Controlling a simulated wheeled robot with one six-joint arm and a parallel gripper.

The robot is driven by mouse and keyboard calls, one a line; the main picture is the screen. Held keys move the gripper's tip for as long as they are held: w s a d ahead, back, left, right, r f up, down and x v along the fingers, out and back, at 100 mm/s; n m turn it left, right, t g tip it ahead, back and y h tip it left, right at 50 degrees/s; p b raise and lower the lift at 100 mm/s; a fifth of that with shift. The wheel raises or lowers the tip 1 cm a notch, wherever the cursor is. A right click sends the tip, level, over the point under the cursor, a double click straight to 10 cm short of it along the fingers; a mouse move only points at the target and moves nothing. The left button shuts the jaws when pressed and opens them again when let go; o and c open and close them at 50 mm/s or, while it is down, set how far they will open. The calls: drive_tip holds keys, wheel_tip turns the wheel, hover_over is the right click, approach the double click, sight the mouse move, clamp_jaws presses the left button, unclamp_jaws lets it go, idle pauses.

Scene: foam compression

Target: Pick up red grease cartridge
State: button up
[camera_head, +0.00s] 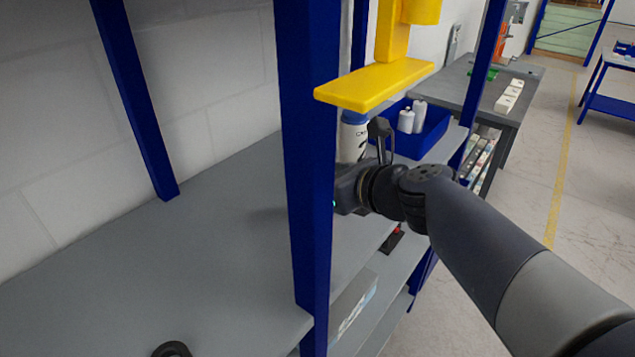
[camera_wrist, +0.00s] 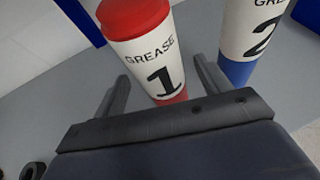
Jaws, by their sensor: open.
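The red grease cartridge (camera_wrist: 146,45) stands on the grey shelf in the wrist view, white with a red cap and red base, marked "GREASE 1". My gripper (camera_wrist: 161,82) is open, with one finger on either side of the cartridge's lower part; I cannot tell whether either finger touches it. A blue-based cartridge (camera_wrist: 250,38) marked with a 2 stands just to the right, outside the right finger. In the head view a white cartridge with a blue cap (camera_head: 354,137) shows beyond my wrist. The red cartridge is hidden there behind the blue post and my wrist.
A blue post (camera_head: 303,180) rises in front of the shelf (camera_head: 215,235), close left of my wrist. A yellow plate (camera_head: 374,84) hangs above the cartridges. A blue bin (camera_head: 433,127) with white bottles stands behind. The shelf's left part is mostly clear.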

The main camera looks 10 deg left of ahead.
drive_tip(key=x, duration=0.2)
drive_tip(key=shift+w+a+f, duration=0.1)
drive_tip(key=shift+w+a, duration=0.15)
drive_tip(key=c, duration=1.4)
